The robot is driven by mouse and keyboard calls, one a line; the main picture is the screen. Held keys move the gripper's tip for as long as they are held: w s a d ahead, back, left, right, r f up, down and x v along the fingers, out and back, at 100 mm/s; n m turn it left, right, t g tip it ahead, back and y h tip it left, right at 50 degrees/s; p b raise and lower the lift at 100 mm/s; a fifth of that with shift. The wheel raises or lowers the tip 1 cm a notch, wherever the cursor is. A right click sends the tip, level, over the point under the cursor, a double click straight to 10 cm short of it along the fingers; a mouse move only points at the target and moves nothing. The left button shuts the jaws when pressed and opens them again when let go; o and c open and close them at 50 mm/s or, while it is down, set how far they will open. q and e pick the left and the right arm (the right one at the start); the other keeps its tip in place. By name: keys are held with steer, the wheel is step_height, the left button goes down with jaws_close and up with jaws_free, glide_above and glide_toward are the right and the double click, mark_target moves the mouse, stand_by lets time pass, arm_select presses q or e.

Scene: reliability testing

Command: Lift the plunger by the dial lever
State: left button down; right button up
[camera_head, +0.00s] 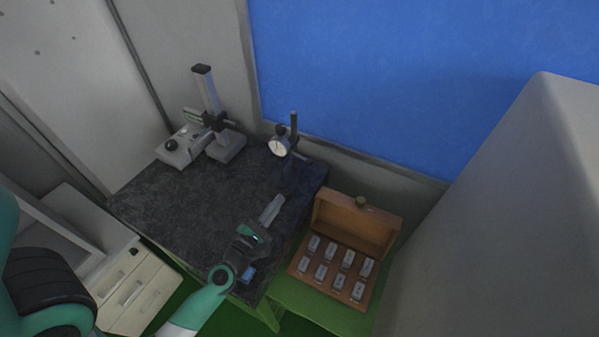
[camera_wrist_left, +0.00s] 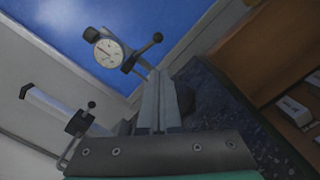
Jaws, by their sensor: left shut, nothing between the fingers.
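A dial gauge with a round white face (camera_head: 279,146) is mounted on a dark stand post (camera_head: 294,127) at the back right of the dark stone table. The gauge also shows at the upper left in the left wrist view (camera_wrist_left: 108,52), with a dark ball-ended arm beside it. I cannot make out the plunger or tell which part is the dial lever. My left gripper (camera_head: 278,199) is shut and empty, in front of the gauge and apart from it. Its two fingers lie together in the left wrist view (camera_wrist_left: 161,74). My right gripper is out of view.
A second stand with a tall column (camera_head: 207,90) and a grey control box (camera_head: 180,148) are at the back left of the table (camera_head: 170,200). An open wooden case (camera_head: 355,217) with several metal blocks sits at the right. The table's middle is clear.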

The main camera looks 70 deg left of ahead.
arm_select(q)
steer(key=shift+s+a+f+n+g, duration=0.2)
steer(key=shift+s+f+n+g, duration=0.2)
steer(key=shift+s+f+n, duration=0.3)
steer(key=shift+w+a, duration=0.1)
steer(key=shift+w, duration=0.05)
steer(key=p, duration=0.1)
glide_toward(301, 158)
steer(key=f, duration=0.1)
steer(key=w+a+f, duration=0.2)
steer(key=f, duration=0.1)
steer(key=shift+w+a+f, duration=0.1)
steer(key=shift+w, duration=0.1)
steer(key=w+r+p, duration=0.2)
steer(key=w, duration=0.1)
steer(key=shift+w+a, duration=0.2)
steer(key=shift+w, duration=0.05)
